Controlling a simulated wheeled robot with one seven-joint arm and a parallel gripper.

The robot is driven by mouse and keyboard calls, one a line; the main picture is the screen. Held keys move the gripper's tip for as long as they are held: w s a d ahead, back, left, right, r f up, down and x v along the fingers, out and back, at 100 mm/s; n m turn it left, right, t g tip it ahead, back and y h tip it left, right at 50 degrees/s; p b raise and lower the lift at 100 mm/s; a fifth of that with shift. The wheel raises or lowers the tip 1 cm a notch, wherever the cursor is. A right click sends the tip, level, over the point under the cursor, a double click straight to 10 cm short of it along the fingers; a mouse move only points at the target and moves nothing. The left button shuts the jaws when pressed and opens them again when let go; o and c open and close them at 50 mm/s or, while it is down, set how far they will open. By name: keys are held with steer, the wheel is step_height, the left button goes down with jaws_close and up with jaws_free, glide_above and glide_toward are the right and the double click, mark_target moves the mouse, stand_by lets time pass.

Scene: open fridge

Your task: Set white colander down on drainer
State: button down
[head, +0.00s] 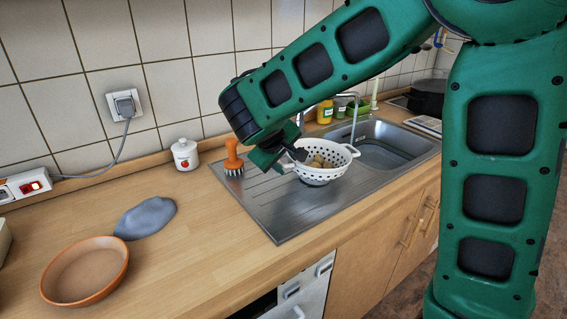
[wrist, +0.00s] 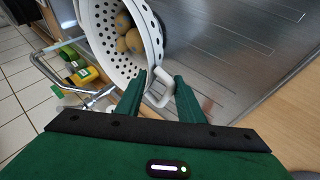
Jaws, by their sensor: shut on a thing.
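The white colander (head: 322,169) is round, with holes and a looped handle, and holds several brown potato-like items. It is over the right part of the metal drainer (head: 279,212), beside the sink; I cannot tell whether it touches the surface. My gripper (head: 290,155) is shut on the colander's left handle. In the wrist view, the fingers (wrist: 160,91) close around the handle of the colander (wrist: 114,60), which looks tilted in that picture. The drainer (wrist: 230,50) shows to its right there.
An orange brush (head: 233,160) stands on the drainer's back left corner. The sink basin (head: 385,150) and faucet (head: 357,112) are right of the colander. A yellow bottle (head: 325,112) stands behind. A terracotta dish (head: 84,270) and grey cloth (head: 146,217) lie left. The front drainer is clear.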

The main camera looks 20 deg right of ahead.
steer(key=shift+f, duration=0.1)
steer(key=c, duration=1.1)
jaws_free()
steer(key=v, duration=1)
steer(key=shift+s+a+r, duration=0.15)
steer(key=shift+a+r, duration=0.05)
steer(key=shift+r, duration=0.05)
